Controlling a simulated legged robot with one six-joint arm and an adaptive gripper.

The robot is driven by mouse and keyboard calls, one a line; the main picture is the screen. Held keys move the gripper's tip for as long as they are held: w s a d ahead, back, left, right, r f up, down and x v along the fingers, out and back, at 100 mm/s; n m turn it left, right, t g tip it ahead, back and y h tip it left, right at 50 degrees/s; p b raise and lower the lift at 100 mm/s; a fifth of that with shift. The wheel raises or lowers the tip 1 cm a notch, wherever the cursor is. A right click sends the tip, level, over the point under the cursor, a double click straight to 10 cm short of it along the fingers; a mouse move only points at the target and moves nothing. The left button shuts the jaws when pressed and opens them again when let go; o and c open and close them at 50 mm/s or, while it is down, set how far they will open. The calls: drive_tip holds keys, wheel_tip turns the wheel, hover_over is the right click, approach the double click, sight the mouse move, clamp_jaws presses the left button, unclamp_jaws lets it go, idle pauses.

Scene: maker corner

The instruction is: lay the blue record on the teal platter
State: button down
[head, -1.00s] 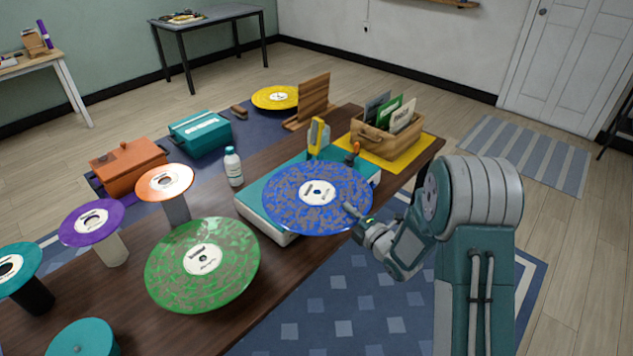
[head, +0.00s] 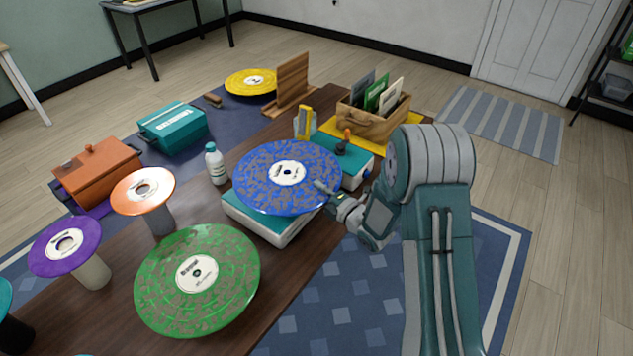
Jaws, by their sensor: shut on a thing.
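My gripper (head: 327,190) is shut on the right edge of the blue record (head: 256,187), which has a white centre label. The record is roughly level and sits over a white turntable (head: 284,235) with a teal top (head: 258,229). The record hides the middle of the turntable, so I cannot make out the teal platter or the gap beneath the record. Teal surface (head: 348,162) also shows behind the record on the right, with a dark knob and orange tip (head: 344,139).
A green record (head: 225,290) lies near the front, with orange (head: 130,192) and purple (head: 45,256) records on stands to its left. A white bottle (head: 216,164) stands just left of the blue record. A wooden record crate (head: 372,122) stands behind the turntable.

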drive_tip(key=f, duration=0.3)
drive_tip(key=shift+a+f, duration=0.25)
drive_tip(key=shift+a, duration=0.1)
drive_tip(key=shift+a, duration=0.25)
drive_tip(key=shift+d, duration=0.2)
idle(0.4)
drive_tip(key=shift+a, duration=0.15)
drive_tip(key=shift+f, duration=0.5)
idle(0.4)
drive_tip(key=c, duration=1.1)
unclamp_jaws()
drive_tip(key=shift+o, duration=0.2)
drive_tip(key=shift+s, duration=0.1)
